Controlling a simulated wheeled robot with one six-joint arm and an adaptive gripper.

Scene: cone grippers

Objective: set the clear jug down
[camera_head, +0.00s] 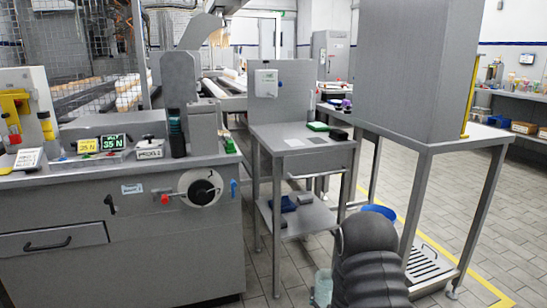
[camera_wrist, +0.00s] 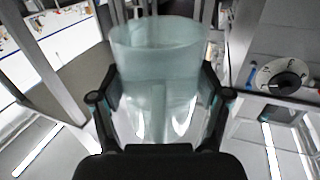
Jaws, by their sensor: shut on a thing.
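The clear jug (camera_wrist: 158,90) is a pale bluish, see-through vessel with a wide open rim, and it fills the middle of the wrist view. My gripper (camera_wrist: 161,98) is shut on it, with one black finger along each side. In the head view, a small pale-blue part of the jug (camera_head: 322,287) shows at the bottom edge, left of my dark arm. My arm hides the rest of it and the gripper there. No surface is seen touching the jug.
A steel side table (camera_head: 262,133) stands in the middle with a green item, a dark item and flat sheets on top. A grey machine counter (camera_head: 100,225) is at left. A tall-legged stand (camera_head: 440,143) is at right. A blue round thing (camera_head: 379,211) shows behind my arm.

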